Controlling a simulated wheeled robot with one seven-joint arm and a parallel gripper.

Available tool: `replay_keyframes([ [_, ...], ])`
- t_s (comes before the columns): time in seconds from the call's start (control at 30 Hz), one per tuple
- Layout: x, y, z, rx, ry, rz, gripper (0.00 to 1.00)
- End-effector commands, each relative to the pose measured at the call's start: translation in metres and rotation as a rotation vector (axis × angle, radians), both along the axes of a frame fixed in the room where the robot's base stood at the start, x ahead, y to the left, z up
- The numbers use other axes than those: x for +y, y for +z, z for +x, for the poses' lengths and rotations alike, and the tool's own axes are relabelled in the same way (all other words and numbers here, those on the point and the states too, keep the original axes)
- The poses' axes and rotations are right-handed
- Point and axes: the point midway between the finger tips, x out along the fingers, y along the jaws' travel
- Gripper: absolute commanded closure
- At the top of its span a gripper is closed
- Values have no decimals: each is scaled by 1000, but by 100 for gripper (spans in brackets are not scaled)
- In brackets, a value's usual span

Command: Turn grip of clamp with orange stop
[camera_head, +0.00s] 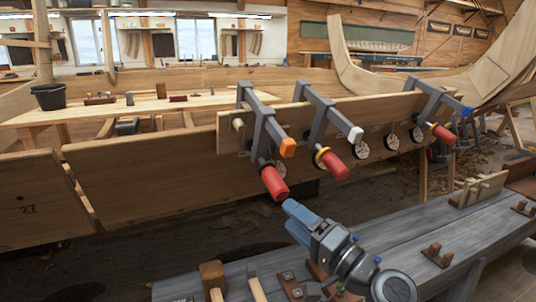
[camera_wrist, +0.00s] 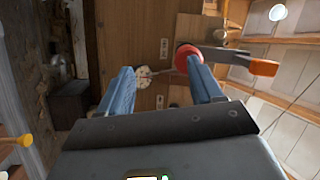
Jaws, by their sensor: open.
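The clamp with the orange stop (camera_head: 288,148) is the leftmost of three grey clamps on the hull plank. Its red grip (camera_head: 274,183) hangs below the stop. My gripper (camera_head: 289,207) is just below and right of this grip in the head view. In the wrist view my open gripper (camera_wrist: 159,66) has blue fingers wide apart. The red grip (camera_wrist: 187,58) shows end-on close to the right finger, which partly hides it. The orange stop (camera_wrist: 264,67) lies to the right of that finger. Whether a finger touches the grip I cannot tell.
The white-stop clamp (camera_head: 356,134) and the blue-stop clamp (camera_head: 467,111) stand to the right, each with a red grip. Round dials (camera_head: 392,142) hang along the plank (camera_head: 190,180). A grey bench (camera_head: 400,232) in front carries a mallet (camera_head: 212,275) and wooden blocks.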

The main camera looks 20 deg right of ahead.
Motion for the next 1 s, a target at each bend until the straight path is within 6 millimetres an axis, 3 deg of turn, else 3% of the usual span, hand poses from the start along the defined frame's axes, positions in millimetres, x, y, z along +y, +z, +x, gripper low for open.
replay_keyframes([
  [0.03,3,12,0,6,-34,-74,35],
  [0.27,6,13,-2,3,-188,-465,35],
  [0.6,11,41,-7,-67,-328,-1018,35],
  [0.8,14,54,-7,-112,-364,-1210,35],
  [1.0,16,55,-1,-124,-373,-1258,35],
])
